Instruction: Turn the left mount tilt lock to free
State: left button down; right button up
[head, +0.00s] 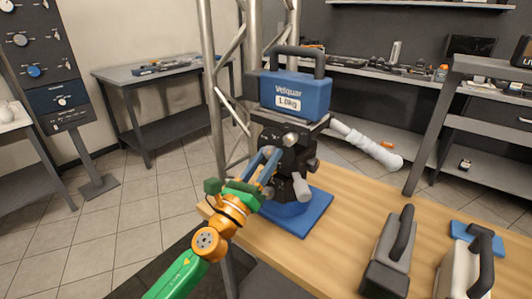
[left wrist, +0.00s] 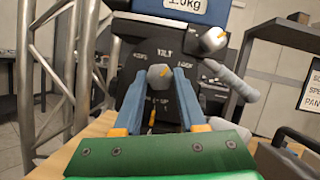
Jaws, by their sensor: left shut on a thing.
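The mount (head: 299,150) is a black head on a blue base plate (head: 309,222) on the wooden table. A blue weight (head: 296,92) marked Velquar 1.0kg sits on top of it. In the left wrist view the tilt lock (left wrist: 160,77) is a grey knob with a yellow mark, below the word TILT on the mount's black face (left wrist: 155,50). My left gripper (head: 267,168) reaches the mount from the front left. Its blue fingers stand on either side of the knob, shut on it. The smaller dial labels are too blurred to read surely. My right gripper is not in view.
A metal truss (head: 226,90) stands close behind and left of the mount. A pan handle with a pale grip (head: 375,150) sticks out to the right. Grey handled weights (head: 388,264) stand at the table's right front. Bare wood (head: 345,205) lies between.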

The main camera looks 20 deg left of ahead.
pick_arm(q)
jog(key=n+y+p, duration=0.1)
jog(key=n+y, duration=0.1)
jog(key=n, duration=0.1)
jog(key=n+p, duration=0.1)
jog(key=n, duration=0.1)
jog(key=shift+d+r+y+p, duration=0.15)
jog(key=shift+r+y+p, duration=0.15)
jog(key=shift+y+p, duration=0.1)
jog(key=n+y+p, duration=0.1)
jog(key=n, duration=0.1)
jog(key=n+g+p, duration=0.1)
jog(key=n+p, duration=0.1)
jog(key=n, duration=0.1)
jog(key=shift+r+y, duration=0.15)
jog(key=shift+y, duration=0.25)
jog(key=n+g+p, duration=0.1)
jog(key=n+p, duration=0.1)
jog(key=n, duration=0.1)
jog(key=n+g+y+p, duration=0.1)
jog(key=n+p, duration=0.2)
jog(key=shift+s+d+r+p, duration=0.1)
jog(key=shift+d+r+p, duration=0.05)
jog(key=shift+p, duration=0.2)
jog(key=shift+n+g+p, duration=0.4)
jog(key=shift+n+p, duration=0.45)
jog(key=shift+n, duration=0.05)
jog(key=shift+f, duration=0.2)
jog(key=shift+c, duration=2.3)
grip_release()
